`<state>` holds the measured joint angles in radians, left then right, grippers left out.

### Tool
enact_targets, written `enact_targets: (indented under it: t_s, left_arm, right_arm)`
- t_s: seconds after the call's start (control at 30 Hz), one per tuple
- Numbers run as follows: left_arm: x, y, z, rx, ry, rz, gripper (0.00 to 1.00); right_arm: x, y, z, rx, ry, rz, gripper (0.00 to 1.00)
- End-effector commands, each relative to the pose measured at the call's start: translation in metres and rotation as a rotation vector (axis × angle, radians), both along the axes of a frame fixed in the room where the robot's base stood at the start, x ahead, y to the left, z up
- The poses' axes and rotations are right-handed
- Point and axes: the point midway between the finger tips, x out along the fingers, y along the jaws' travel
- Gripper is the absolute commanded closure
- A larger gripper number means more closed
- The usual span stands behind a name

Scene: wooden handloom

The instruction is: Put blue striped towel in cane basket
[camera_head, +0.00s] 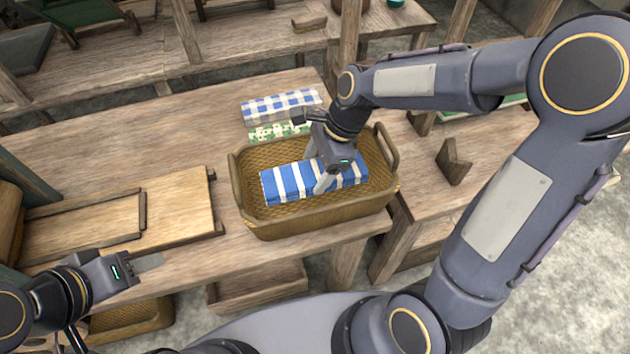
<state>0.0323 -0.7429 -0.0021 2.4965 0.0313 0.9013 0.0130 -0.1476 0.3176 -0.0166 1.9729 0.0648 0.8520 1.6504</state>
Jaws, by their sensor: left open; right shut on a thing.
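The blue and white striped towel (285,183) lies folded inside the cane basket (285,226), which stands on the wooden table near its front edge. My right gripper (320,178) reaches down into the basket and is shut on the towel, hiding part of its middle and right side. My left gripper (150,263) is open and empty, low at the left, apart from the basket.
A blue checked cloth (280,105) and a green patterned cloth (272,132) lie behind the basket. A wooden board with a frame (170,205) lies left of it. A wooden bracket (453,162) stands to the right. A wooden tray (258,286) and another basket (135,318) are below.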

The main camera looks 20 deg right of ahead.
Motion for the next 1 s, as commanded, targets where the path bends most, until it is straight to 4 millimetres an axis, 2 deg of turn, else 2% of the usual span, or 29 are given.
enact_targets:
  t_s: [0.23, 0.4, 0.77, 0.8, 0.97, 1.0]
  left_arm:
    - [0.000, 0.000, -0.004, 0.000, 0.000, 0.000, 0.58]
    - [0.000, 0.000, -0.008, 0.000, 0.000, 0.000, 0.58]
    - [0.000, 0.000, -0.009, 0.000, 0.000, 0.000, 0.58]
    - [0.000, 0.000, -0.010, 0.000, 0.000, 0.000, 0.58]
    - [0.000, 0.000, -0.009, 0.000, 0.000, 0.000, 0.58]
    - [0.000, 0.000, -0.009, 0.000, 0.000, 0.000, 0.58]
  right_arm:
    - [0.000, 0.000, -0.022, 0.000, 0.001, -0.001, 0.58]
    - [0.000, 0.000, -0.047, 0.000, 0.002, -0.001, 0.58]
    - [0.001, 0.000, -0.052, 0.001, -0.002, -0.001, 0.58]
    - [0.000, 0.000, -0.052, 0.000, -0.002, -0.001, 0.32]
    - [0.000, 0.000, -0.052, 0.000, -0.002, -0.001, 0.11]
    - [0.000, 0.000, -0.051, 0.000, -0.002, -0.001, 0.11]
